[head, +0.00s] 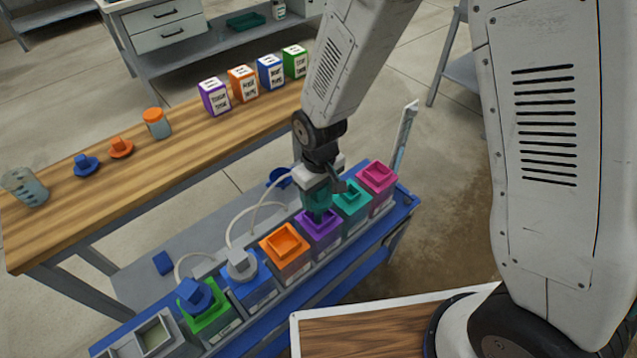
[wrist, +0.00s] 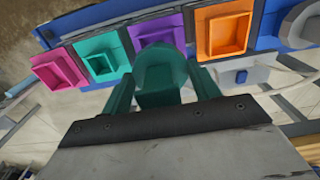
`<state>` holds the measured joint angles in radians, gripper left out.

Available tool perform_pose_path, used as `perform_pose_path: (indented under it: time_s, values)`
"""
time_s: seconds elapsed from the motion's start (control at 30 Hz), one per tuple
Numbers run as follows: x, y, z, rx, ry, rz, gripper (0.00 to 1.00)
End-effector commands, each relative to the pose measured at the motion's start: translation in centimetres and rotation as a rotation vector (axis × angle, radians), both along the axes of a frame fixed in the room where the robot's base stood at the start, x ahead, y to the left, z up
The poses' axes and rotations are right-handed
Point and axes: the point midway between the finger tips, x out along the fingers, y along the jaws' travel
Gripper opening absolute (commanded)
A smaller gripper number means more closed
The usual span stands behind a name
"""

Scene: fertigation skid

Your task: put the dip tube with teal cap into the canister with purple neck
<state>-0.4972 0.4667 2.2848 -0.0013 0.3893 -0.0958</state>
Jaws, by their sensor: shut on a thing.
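My gripper (head: 322,196) is shut on the teal cap (wrist: 158,72) of the dip tube, with one finger on each side of it in the wrist view. The cap is just over the canister with purple neck (head: 318,226), whose neck also shows beyond the cap in the wrist view (wrist: 158,24). The tube below the cap is hidden, so I cannot tell how far it is inside the neck or whether the cap touches it.
In the row, the orange-neck canister (head: 284,244) stands on one side, the teal-neck (head: 352,198) and pink-neck (head: 377,177) canisters on the other. Blue (head: 194,296) and grey (head: 240,264) caps with pale hoses sit on others. A wooden bench (head: 100,205) runs behind.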

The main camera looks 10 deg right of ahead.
Motion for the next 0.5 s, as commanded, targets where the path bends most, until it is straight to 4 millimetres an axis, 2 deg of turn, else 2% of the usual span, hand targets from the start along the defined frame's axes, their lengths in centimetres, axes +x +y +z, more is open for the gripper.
perform_pose_path:
  time_s: [0.3,0.5]
  values:
    - [0.0,0.0,-3.2,-0.001,0.002,0.000,0.19]
    - [0.0,0.0,-4.4,-0.001,0.001,0.000,0.19]
